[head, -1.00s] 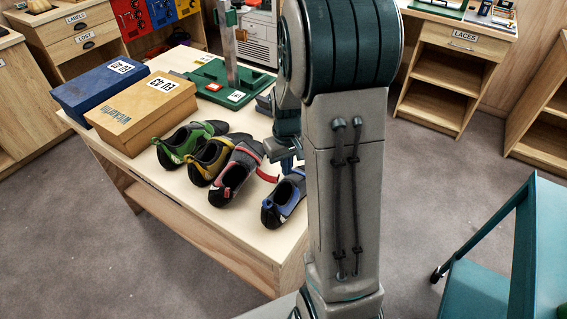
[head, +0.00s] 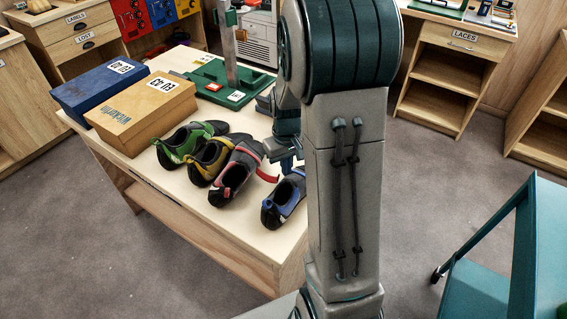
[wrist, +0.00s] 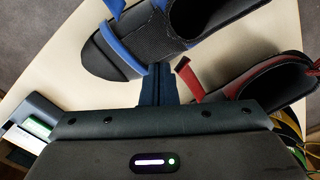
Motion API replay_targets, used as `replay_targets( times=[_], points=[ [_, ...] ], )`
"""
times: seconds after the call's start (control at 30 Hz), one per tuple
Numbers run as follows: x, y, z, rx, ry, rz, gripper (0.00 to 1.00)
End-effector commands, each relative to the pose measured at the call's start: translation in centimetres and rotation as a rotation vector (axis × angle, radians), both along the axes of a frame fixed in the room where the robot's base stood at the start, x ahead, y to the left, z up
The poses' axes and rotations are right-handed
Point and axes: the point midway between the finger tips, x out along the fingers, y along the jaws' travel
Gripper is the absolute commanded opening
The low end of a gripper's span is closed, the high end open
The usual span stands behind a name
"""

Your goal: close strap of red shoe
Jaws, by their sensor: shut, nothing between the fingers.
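The red shoe (head: 228,182) is grey with red trim and stands on the table between the yellow and blue shoes. Its red strap (head: 267,177) sticks out to the right, loose at its end. In the wrist view the red shoe (wrist: 255,85) is at the right, and its strap end (wrist: 187,80) points up beside my fingers. My gripper (wrist: 158,72) is shut and empty, just left of the strap end, with a small gap seeming to lie between them. In the head view my gripper (head: 289,163) is partly hidden behind my arm.
The blue shoe (head: 277,209) stands close on the right; in the wrist view it lies just beyond my fingertips. Yellow (head: 203,162) and green (head: 180,147) shoes stand left. Shoe boxes (head: 143,112) and a green stand (head: 228,84) are behind.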

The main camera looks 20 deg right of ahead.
Motion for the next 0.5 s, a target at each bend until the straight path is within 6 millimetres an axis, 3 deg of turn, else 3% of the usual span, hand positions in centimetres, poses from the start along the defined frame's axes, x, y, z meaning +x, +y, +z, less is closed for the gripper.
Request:
replay_targets(
  times=[0.5],
  points=[
    [2.2, 1.5, 0.4, 0.000, 0.000, 0.002, 0.00]
  ],
)
